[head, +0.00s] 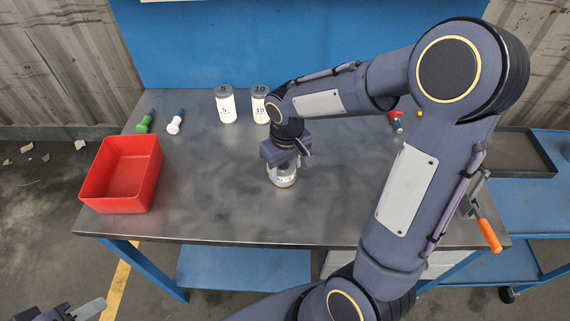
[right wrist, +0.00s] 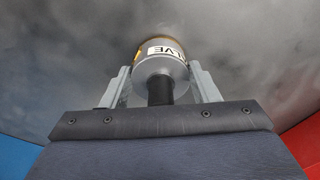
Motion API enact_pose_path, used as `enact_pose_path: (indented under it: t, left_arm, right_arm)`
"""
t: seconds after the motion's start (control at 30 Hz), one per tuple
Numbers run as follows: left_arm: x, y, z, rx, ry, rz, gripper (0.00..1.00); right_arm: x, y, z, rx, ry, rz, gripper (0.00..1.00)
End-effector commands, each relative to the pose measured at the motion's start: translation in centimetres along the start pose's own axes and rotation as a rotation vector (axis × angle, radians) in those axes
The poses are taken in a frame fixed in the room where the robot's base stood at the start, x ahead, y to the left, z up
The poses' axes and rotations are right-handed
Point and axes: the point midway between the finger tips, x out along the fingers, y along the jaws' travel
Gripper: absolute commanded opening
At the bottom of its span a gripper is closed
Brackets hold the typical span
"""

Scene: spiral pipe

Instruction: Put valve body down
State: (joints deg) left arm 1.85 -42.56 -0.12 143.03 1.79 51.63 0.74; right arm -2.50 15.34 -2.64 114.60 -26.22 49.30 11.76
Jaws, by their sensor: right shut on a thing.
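The valve body (head: 284,179) is a grey metal cylinder with a white label. It is at the middle of the metal table (head: 330,215), under my right gripper (head: 285,163). In the right wrist view the valve body (right wrist: 162,66) sits between the two fingers of my right gripper (right wrist: 160,85), with part of a label and a yellowish edge showing. My right gripper is shut on it. Whether its base touches the table is hard to tell. My left gripper (head: 88,310) shows only partly at the bottom left corner, away from the table, and its finger opening is unclear.
A red bin (head: 122,175) stands at the table's left. White canisters marked 5 (head: 226,105) and 10 (head: 260,104) stand at the back. A green-handled item (head: 144,124) and a white one (head: 175,122) lie back left. An orange-handled vise (head: 488,232) is at the right edge. The front middle is clear.

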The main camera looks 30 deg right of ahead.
Motion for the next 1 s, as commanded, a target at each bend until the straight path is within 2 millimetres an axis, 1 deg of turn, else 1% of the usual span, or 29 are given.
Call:
enact_pose_path:
  t: [0.03,0.17,0.2,0.43,0.57,0.67,0.9,1.0]
  left_arm:
    - [0.1,-0.1,0.1,0.000,0.000,0.000,0.36]
    - [0.1,0.0,0.0,0.000,0.000,0.000,0.36]
    - [0.1,0.0,0.0,0.000,0.000,0.000,0.36]
    - [0.0,0.0,0.0,0.000,0.000,0.000,0.36]
    - [-0.1,0.1,-0.1,0.000,0.000,0.000,0.36]
    - [-0.2,0.1,-0.1,0.000,0.000,0.000,0.36]
    - [-0.3,0.1,-0.1,0.000,0.000,0.000,0.36]
    - [-0.3,0.1,-0.2,0.000,0.000,0.000,0.36]
  right_arm:
    - [0.1,0.0,0.0,0.000,0.000,0.000,0.57]
    - [0.1,0.0,0.0,0.000,0.000,0.000,0.74]
    - [0.1,0.0,0.0,0.000,0.000,0.000,0.77]
    - [0.0,0.0,0.0,0.000,0.000,0.000,0.77]
    - [-0.6,0.0,-0.1,0.000,0.003,0.000,0.77]
    - [-2.1,0.0,-0.2,0.001,0.007,0.001,0.77]
    - [-7.3,0.0,-0.2,0.000,0.007,0.001,0.77]
    - [-9.3,0.0,-0.1,0.000,0.005,0.000,0.77]
